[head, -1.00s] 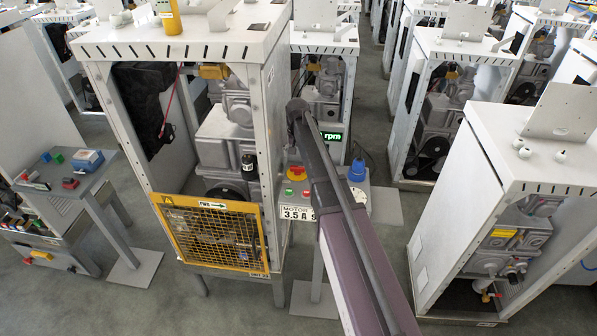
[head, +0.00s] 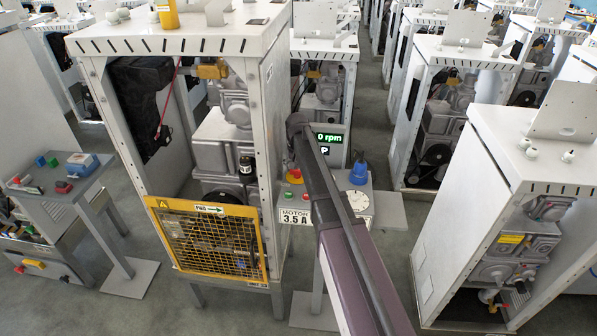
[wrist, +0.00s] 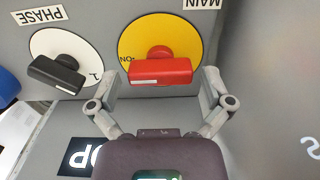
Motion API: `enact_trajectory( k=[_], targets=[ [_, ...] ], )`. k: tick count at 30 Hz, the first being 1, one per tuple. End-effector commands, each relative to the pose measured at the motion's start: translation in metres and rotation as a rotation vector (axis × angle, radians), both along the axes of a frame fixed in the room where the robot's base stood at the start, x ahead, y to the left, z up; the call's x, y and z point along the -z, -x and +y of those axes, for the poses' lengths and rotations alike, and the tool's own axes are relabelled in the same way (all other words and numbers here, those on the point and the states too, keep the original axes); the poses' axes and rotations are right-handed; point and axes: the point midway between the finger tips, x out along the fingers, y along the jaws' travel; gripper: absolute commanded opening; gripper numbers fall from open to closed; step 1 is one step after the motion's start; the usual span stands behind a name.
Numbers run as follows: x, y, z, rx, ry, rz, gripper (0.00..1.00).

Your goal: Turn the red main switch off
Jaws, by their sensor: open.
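The red main switch (wrist: 160,66) is a red bar handle on a yellow disc (wrist: 186,36), under an upside-down MAIN label in the wrist view. The handle lies level across the picture, with the word ON at the disc's left edge beside it. My gripper (wrist: 160,76) is open, with one finger beyond each end of the handle. The fingers look close to its ends; I cannot tell whether they touch. In the head view the red switch (head: 295,175) shows on the panel left of my arm, and my gripper is hidden.
A black PHASE knob (wrist: 58,74) on a white disc sits close to the left finger. A blue knob (head: 358,169) stands on the panel in the head view. The machine cabinet (head: 185,45) rises left of my arm, with a yellow guard (head: 255,245) low in front.

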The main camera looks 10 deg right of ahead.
Motion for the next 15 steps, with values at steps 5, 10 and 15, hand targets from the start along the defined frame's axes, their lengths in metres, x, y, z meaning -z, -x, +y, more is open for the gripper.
enact_trajectory(
  k=[5, 10, 15],
  targets=[
    [-0.0002, 0.0001, 0.0001, 0.0, 0.0, 0.0, 1.0],
    [-0.0002, 0.0001, 0.0001, 0.0, 0.0, 0.0, 0.61],
    [-0.0002, 0.0001, 0.0, 0.0, 0.0, 0.0, 0.32]
  ],
)
